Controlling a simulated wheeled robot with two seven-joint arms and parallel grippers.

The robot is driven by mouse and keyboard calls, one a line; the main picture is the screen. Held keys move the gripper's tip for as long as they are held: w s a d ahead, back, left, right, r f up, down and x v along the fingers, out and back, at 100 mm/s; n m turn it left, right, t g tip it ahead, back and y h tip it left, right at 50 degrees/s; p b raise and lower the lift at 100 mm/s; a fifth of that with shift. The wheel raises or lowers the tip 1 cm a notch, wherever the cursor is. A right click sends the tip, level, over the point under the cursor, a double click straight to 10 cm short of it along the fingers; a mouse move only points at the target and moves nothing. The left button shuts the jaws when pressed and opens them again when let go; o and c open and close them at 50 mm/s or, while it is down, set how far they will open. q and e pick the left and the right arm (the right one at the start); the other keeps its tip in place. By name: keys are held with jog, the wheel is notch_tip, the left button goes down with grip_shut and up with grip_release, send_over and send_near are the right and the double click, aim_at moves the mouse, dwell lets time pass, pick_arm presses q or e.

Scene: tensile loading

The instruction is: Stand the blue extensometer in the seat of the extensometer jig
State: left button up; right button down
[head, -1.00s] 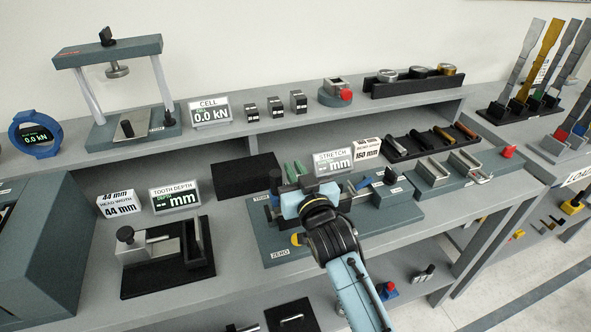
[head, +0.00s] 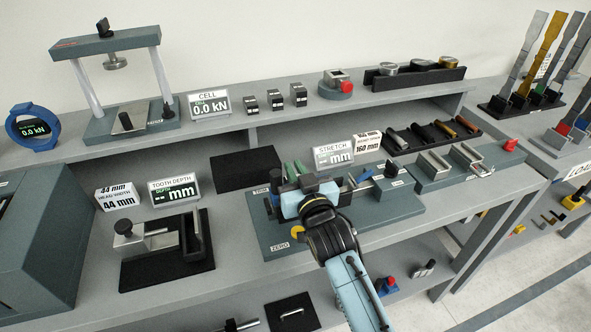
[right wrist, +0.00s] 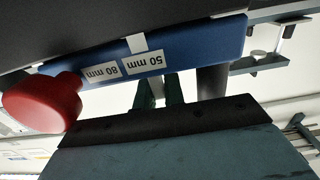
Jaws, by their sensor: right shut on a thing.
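The blue extensometer (right wrist: 205,48) is a blue bar labelled 50 mm and 80 mm with a red knob (right wrist: 45,104), close up in the right wrist view. My right gripper (head: 295,172) is shut on it, its two dark green fingers (right wrist: 162,90) meeting the bar. My gripper hides the seat and most of the extensometer there. I cannot tell whether the extensometer touches the seat. My left gripper is out of view.
The STRETCH display (head: 333,155) stands just behind the jig. A black mat (head: 246,170) lies behind left, and the tooth depth fixture (head: 168,250) stands to the left. A grey fixture with metal blocks (head: 468,172) is at the right. The bench's front edge is close below the jig.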

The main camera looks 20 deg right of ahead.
jog(key=c, duration=1.4)
grip_release()
jog(key=shift+f, duration=0.1)
jog(key=shift+s, duration=0.1)
jog(key=s, duration=1.3)
jog(key=shift+d+p, duration=0.2)
jog(key=shift+p, duration=0.1)
jog(key=shift+s, duration=0.1)
